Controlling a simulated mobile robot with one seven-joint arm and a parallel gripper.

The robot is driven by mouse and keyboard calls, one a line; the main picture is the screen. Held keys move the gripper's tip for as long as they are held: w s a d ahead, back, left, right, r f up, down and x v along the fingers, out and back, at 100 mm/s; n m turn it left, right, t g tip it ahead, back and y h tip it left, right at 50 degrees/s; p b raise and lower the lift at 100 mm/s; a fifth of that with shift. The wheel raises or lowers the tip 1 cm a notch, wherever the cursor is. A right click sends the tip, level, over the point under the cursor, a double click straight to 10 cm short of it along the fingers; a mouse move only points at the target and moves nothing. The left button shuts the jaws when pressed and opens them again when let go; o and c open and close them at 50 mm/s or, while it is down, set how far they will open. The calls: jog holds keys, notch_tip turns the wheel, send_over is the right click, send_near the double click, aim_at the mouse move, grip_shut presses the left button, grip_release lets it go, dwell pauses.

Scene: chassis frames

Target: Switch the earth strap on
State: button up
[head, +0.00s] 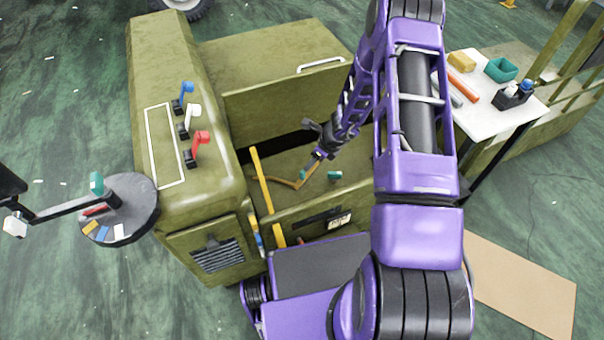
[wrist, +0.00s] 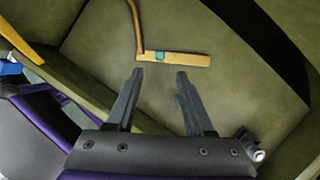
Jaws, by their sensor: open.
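A flat yellow bar (wrist: 185,61) with a small teal block (wrist: 159,57) shows in the wrist view, and a brown strap (wrist: 134,22) runs up from its left end. In the head view this strap (head: 283,182) bends across the floor of the open green compartment. My gripper (wrist: 159,75) is open and empty, its two dark fingertips just short of the bar, with the teal block lined up between them. Whether they touch the bar I cannot tell. In the head view my gripper (head: 316,158) reaches down into the compartment. No label names the earth strap.
Blue (head: 187,89), white (head: 193,112) and red (head: 201,138) levers stand on the green housing at left. A yellow post (head: 260,180) and the compartment's front wall (head: 345,212) edge the opening. Another teal piece (head: 334,175) lies inside. A white table (head: 485,92) stands right.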

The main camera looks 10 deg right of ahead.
aim_at(303, 172)
jog(key=b+x, duration=0.1)
jog(key=x, duration=0.9)
jog(key=shift+w+a+f, duration=0.15)
jog(key=shift+f, duration=0.05)
grip_shut()
dwell(1.0)
